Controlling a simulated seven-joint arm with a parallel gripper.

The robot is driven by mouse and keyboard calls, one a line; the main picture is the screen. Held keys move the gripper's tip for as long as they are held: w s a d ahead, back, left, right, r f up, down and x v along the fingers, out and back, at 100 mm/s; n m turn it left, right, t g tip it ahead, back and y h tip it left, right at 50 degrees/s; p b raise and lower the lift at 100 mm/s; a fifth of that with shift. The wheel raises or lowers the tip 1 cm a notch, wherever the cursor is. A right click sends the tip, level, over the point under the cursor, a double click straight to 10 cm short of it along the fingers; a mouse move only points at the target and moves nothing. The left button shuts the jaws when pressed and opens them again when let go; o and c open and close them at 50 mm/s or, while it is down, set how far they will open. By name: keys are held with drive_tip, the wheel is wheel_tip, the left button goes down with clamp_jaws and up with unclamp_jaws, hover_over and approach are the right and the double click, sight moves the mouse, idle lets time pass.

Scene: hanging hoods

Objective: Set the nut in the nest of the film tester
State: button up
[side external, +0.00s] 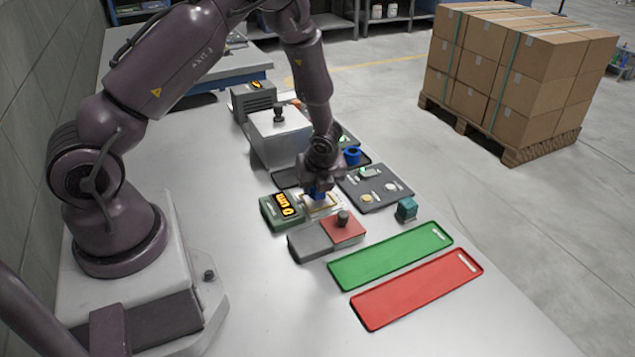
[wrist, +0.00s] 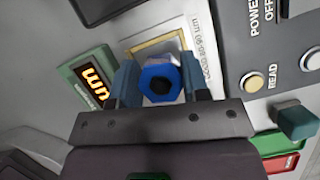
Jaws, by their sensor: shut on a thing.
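My gripper (wrist: 160,86) is shut on the blue nut (wrist: 152,92), with a finger on each side of it. In the side external view my gripper (side external: 318,188) is low over the film tester, and the blue of the nut shows just under it. The tester has a green display unit (side external: 270,213) with lit orange characters and a pale plate. The nest, a tan square frame (wrist: 145,49), is on that plate. In the wrist view the nut overlaps the nest and hides part of it. I cannot tell whether the nut touches the nest.
A grey panel with knobs (side external: 375,198) lies beside the tester, and a blue ring-shaped part (side external: 352,157) is behind. A grey-and-red block (side external: 313,241) with a black knob stands in front. A teal block (side external: 406,210), green tray (side external: 390,257) and red tray (side external: 418,290) are to the right.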

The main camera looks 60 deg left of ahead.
drive_tip(key=shift+f, duration=0.65)
drive_tip(key=o, duration=1.6)
drive_tip(key=shift+s, duration=0.1)
drive_tip(key=shift+r, duration=0.1)
drive_tip(key=shift+r, duration=3.4)
